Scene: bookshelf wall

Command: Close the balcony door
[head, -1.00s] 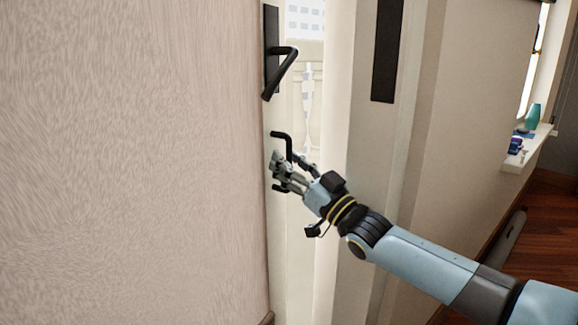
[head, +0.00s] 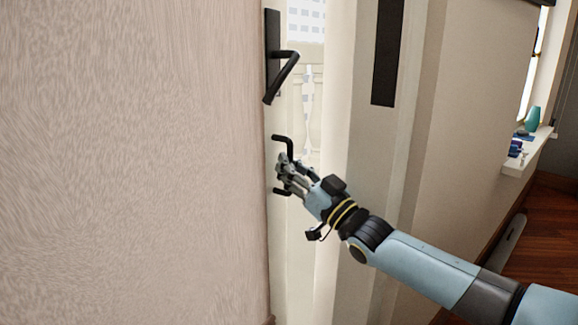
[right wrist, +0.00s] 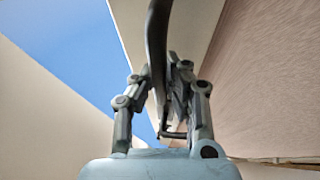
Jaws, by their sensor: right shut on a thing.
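The balcony door (head: 283,250) shows as a narrow pale edge, standing ajar beside the near wall, with a bright gap between it and the frame at right. A black lever handle (head: 284,75) is high on it. Below is a black pull handle (head: 284,141). My right gripper (head: 281,174) is shut on the pull handle. In the right wrist view the dark bar of the handle (right wrist: 157,45) runs between the two fingers of the gripper (right wrist: 165,95). My left gripper is not in view.
A textured pinkish wall (head: 130,160) fills the left side. The pale door frame (head: 345,200) with a dark plate (head: 387,50) stands right of the gap. At far right is a window sill (head: 530,150) with small items, above a wooden floor (head: 545,225).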

